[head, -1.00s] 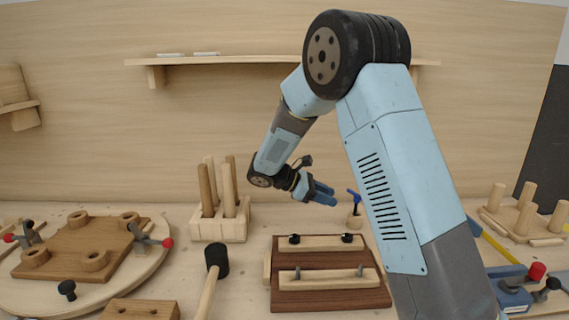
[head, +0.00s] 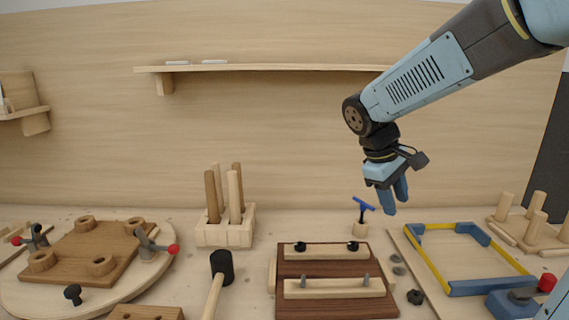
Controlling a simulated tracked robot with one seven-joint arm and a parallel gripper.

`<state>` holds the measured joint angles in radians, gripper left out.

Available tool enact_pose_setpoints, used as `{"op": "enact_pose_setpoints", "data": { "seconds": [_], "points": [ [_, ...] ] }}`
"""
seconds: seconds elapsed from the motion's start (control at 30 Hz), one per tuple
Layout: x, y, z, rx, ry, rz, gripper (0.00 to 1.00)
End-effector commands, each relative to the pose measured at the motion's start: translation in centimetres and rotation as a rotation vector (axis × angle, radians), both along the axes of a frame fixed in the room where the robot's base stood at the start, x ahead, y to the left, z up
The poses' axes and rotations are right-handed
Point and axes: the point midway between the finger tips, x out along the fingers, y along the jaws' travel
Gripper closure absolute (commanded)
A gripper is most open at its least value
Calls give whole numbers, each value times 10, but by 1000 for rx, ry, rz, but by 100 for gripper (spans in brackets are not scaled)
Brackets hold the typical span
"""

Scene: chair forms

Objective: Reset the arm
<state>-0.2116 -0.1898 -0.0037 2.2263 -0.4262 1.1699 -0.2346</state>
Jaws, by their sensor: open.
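My gripper (head: 393,197) hangs in the air at the right of the head view, above the back of the workbench. Its two blue fingers point down, slightly apart, and nothing is between them. My arm comes in from the upper right corner. A small blue T-handled tool (head: 362,209) stands upright in a wooden holder below and to the left of the gripper, apart from it.
A dark wooden fixture (head: 335,307) with light bars lies front centre. A blue and yellow frame (head: 512,262) lies at right. A peg block (head: 226,235), a black-headed mallet (head: 221,266) and a round board (head: 22,296) stand left. A shelf (head: 270,68) runs along the back wall.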

Motion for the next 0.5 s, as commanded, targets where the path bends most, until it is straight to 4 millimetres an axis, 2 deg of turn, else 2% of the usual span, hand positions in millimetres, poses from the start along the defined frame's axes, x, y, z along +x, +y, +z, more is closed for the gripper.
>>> {"op": "enact_pose_setpoints", "data": {
  "seconds": [0.1, 0.5],
  "points": [
    [-24, -4, 9, 79, -81, -77, 59],
    [-93, -4, 25, 345, -349, -333, 59]
  ]
}}
